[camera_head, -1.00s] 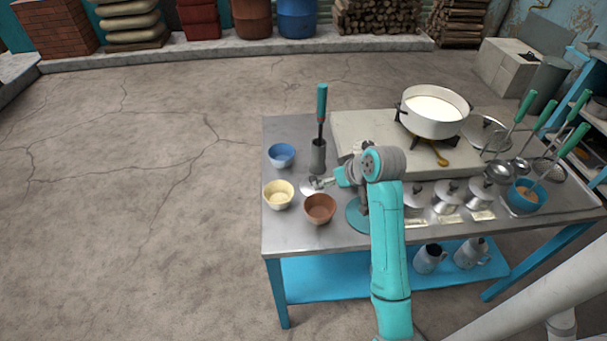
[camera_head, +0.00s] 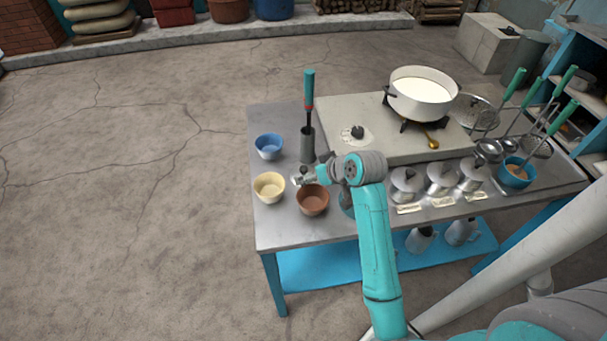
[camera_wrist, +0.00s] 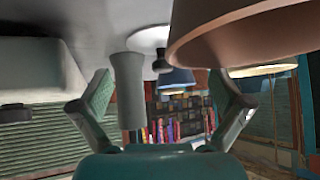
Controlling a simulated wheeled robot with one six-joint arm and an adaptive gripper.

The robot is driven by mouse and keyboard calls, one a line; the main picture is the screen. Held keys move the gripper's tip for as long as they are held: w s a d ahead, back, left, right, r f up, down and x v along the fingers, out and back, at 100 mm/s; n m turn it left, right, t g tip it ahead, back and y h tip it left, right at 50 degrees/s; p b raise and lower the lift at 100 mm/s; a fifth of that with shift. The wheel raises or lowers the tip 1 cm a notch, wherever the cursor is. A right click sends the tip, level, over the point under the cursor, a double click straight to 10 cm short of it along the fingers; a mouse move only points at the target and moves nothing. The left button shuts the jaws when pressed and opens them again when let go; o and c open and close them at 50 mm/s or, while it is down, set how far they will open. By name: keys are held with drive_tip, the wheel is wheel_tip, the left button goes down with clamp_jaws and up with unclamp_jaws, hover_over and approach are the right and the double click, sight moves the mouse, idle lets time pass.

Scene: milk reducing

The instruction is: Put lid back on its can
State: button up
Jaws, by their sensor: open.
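A pale round lid with a dark knob (camera_wrist: 161,62) lies on the tabletop in the wrist view, beyond my gripper and beside a grey upright cylinder (camera_wrist: 128,85). My gripper (camera_wrist: 160,78) is open, with nothing held between its fingers. Several metal cans stand along the front right of the table; three show clearly with lids on: one (camera_head: 405,187), a second (camera_head: 440,180) and a third (camera_head: 472,174). My arm hides the area left of them.
Brown (camera_head: 313,201), yellow (camera_head: 269,187) and blue (camera_head: 269,146) bowls surround my gripper closely. The grey holder (camera_head: 308,145) carries a green-handled tool. A raised slab (camera_head: 370,112) bears a milk pot (camera_head: 421,96) and a dark knobbed object (camera_head: 357,132). The table's left front is clear.

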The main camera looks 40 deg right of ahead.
sight(307, 172)
drive_tip(key=x, duration=0.4)
drive_tip(key=shift+w+d, duration=0.15)
drive_tip(key=shift+d, duration=0.05)
